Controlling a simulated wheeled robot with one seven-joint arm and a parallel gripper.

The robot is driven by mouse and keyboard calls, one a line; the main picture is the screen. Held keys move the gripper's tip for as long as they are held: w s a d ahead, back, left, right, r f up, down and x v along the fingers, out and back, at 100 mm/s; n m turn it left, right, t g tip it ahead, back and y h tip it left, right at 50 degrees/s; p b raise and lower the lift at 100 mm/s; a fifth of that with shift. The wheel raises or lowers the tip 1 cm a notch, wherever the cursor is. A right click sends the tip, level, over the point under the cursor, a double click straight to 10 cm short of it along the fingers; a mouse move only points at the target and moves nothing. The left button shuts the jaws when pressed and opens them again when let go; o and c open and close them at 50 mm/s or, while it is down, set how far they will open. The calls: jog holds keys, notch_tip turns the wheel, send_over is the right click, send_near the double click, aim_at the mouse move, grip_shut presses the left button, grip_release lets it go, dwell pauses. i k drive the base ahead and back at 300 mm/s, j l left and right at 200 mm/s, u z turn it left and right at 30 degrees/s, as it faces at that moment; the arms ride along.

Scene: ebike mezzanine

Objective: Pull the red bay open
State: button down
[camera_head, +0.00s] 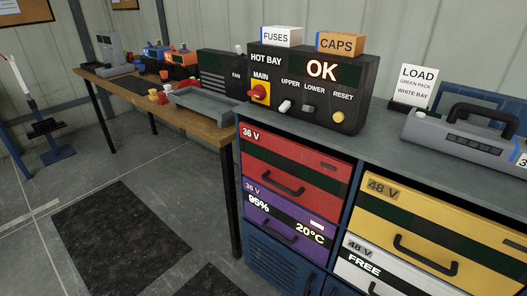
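The red bay (297,166) is the upper left drawer front of the blue cabinet (243,190), marked 36 V. Its face looks flush with the cabinet, so it appears shut. A dark bar handle (283,184) sits low on its front, with nothing touching it. My gripper is not in view.
Below is a purple bay (262,212) reading 95% and 20°C. To the right are a yellow bay (430,215) and a white bay (355,268) reading FREE. A control box (310,88) reading OK stands on top. Open floor (150,175) lies left of the cabinet.

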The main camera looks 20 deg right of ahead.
aim_at(321, 183)
jog(key=i+j, duration=0.3)
jog(key=j, duration=0.15)
jog(key=i+j, duration=0.65)
jog(key=j, duration=0.2)
jog(key=l+z, duration=0.05)
